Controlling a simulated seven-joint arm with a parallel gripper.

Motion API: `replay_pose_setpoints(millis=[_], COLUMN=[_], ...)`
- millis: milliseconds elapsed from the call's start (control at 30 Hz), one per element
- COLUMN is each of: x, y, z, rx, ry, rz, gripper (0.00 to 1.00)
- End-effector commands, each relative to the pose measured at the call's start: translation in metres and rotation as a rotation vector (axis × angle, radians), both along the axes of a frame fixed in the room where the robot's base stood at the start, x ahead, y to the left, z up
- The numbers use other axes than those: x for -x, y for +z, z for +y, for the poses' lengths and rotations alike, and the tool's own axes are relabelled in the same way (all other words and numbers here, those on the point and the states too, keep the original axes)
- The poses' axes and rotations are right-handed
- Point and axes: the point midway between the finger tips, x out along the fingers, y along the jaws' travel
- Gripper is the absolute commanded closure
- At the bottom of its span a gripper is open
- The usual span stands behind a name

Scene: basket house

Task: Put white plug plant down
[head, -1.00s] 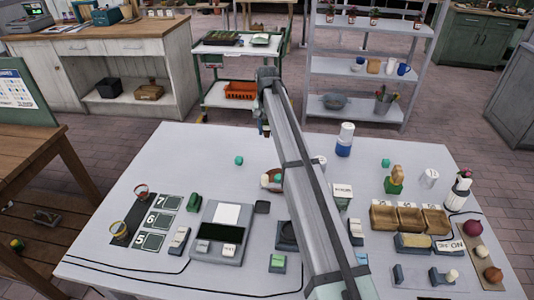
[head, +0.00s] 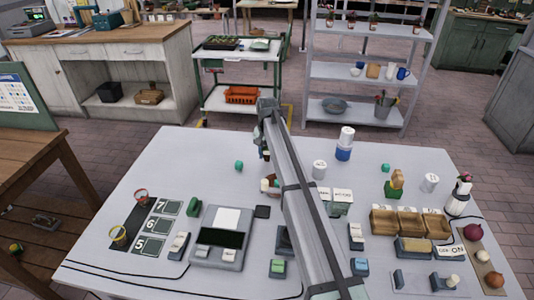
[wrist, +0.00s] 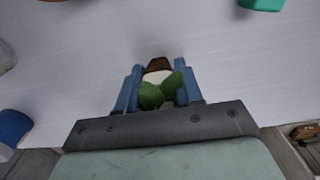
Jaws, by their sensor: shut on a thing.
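The white plug plant (wrist: 158,77) shows in the wrist view between the blue fingers of my gripper (wrist: 159,84). It has a pale body, a brown end and green leaves nearest the camera. My gripper is shut on it. The white table top (wrist: 90,62) lies beyond the plant; I cannot tell whether they touch. In the head view my gripper (head: 264,149) is at the far middle part of the table (head: 200,145), mostly behind my arm. The plant cannot be made out there.
A teal cube (head: 239,166) is left of my gripper. A white-and-blue jar (head: 345,143) and a white canister (head: 319,169) stand to the right. The table's far left part is clear.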

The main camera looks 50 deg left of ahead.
Motion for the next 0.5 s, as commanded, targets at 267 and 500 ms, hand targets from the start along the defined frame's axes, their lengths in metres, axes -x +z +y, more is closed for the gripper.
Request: replay_pose_setpoints(millis=[267,500], x=[0.0,0.0], y=[-0.0025,-0.0024], z=[0.0,0.0], rx=[0.0,0.0], ry=[0.0,0.0], rz=[0.0,0.0], gripper=[0.59,0.39])
